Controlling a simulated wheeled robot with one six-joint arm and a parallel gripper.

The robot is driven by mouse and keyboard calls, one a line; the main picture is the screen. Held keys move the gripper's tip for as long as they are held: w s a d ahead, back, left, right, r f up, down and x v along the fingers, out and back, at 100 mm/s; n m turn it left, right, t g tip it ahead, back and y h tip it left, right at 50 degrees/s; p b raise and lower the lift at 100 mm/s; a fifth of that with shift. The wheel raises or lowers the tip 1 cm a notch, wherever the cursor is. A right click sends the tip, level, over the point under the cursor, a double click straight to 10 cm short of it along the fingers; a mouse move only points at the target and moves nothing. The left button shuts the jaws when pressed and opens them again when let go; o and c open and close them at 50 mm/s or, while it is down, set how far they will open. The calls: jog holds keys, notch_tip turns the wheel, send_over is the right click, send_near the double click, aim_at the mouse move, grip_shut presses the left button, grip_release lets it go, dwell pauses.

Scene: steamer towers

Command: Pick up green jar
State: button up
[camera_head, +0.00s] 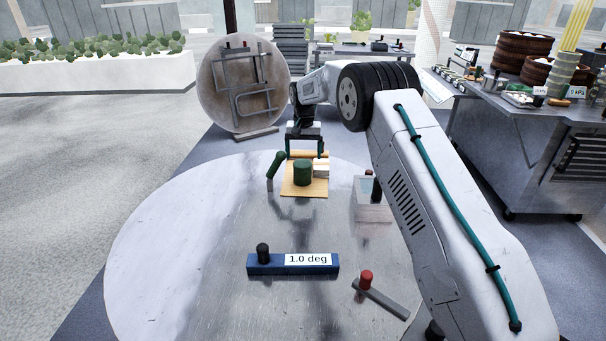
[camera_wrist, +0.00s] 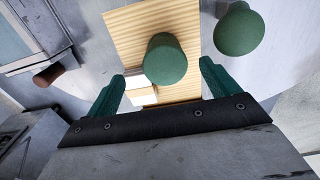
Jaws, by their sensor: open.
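A dark green jar (camera_head: 303,174) stands upright on a light wooden board (camera_head: 304,192) on the round table. In the wrist view the green jar (camera_wrist: 166,58) is seen from above, beyond and between my fingertips. My gripper (camera_head: 306,149) is open and empty, above and just behind the jar in the head view. In the wrist view my gripper (camera_wrist: 163,84) has its green fingers spread apart, and no contact with the jar shows. A second green object (camera_head: 277,165), slanted with a rounded top, is left of the board; its round top also shows in the wrist view (camera_wrist: 238,29).
A white block (camera_head: 321,171) sits on the board close beside the jar. A grey box (camera_head: 373,213) stands to the right. A blue bar (camera_head: 265,264) labelled 1.0 deg and a red-knobbed grey bar (camera_head: 385,299) lie nearer. The round table's left side (camera_head: 160,240) is clear.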

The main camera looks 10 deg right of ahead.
aim_at(303, 172)
jog(key=f, duration=0.3)
jog(key=w+f, duration=0.1)
jog(key=f, duration=0.5)
jog(key=shift+w+f, duration=0.2)
jog(key=shift+f, duration=0.15)
jog(key=c, duration=1.1)
